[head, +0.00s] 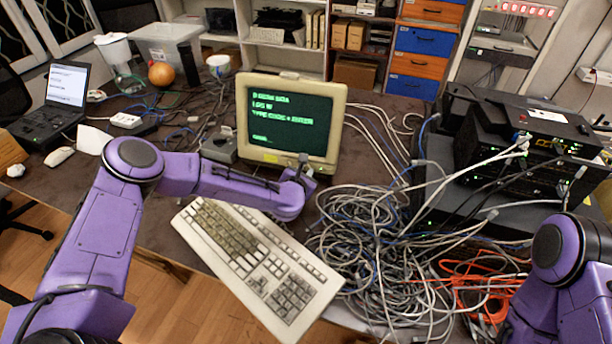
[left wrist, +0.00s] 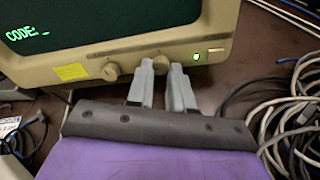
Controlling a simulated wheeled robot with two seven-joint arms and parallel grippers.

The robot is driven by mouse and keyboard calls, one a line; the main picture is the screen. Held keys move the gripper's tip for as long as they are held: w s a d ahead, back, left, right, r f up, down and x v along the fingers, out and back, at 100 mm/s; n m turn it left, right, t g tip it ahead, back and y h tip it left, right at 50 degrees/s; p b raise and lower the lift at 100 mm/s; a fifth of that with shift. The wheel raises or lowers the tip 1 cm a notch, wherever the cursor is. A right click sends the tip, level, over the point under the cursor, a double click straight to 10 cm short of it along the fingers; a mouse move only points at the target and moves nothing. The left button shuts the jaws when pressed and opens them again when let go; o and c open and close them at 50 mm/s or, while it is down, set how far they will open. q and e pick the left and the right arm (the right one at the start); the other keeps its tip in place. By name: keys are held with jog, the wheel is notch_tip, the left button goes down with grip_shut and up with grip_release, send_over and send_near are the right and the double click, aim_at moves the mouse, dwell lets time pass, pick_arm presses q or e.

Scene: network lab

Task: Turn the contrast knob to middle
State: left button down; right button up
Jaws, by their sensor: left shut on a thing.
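The beige CRT monitor (head: 244,146) has a green-text screen and two round knobs on its lower front edge. In the left wrist view, the left knob (left wrist: 111,72) is bare, right of a yellow sticker. The right knob (left wrist: 161,65) sits between the fingertips of my left gripper (left wrist: 162,70), which is shut on it and partly hides it. I cannot read a label saying which knob is contrast, nor its setting. In the head view my left gripper (head: 303,163) is at the monitor's lower right corner. My right gripper is out of view.
A beige keyboard (head: 256,262) lies before the monitor, below my left forearm. A large cable tangle (head: 370,245) lies to the right, beside black network equipment (head: 520,135). A laptop (head: 60,105) and a white mouse (head: 59,156) are at the left.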

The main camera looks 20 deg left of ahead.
pick_arm(q)
jog(key=m+b, duration=0.1)
jog(key=m, duration=0.2)
jog(key=shift+d+m+b, duration=0.1)
jog(key=shift+m+b, duration=0.2)
jog(key=m+b, duration=0.1)
jog(key=m, duration=0.2)
jog(key=shift+y, duration=0.4)
jog(key=m+b, duration=0.1)
jog(key=m, duration=0.3)
jog(key=shift+m+t, duration=0.3)
jog(key=shift+m+b, duration=0.4)
jog(key=shift+m, duration=1.2)
jog(key=shift+f, duration=0.1)
jog(key=c, duration=1.1)
grip_release()
jog(key=shift+o, duration=0.4)
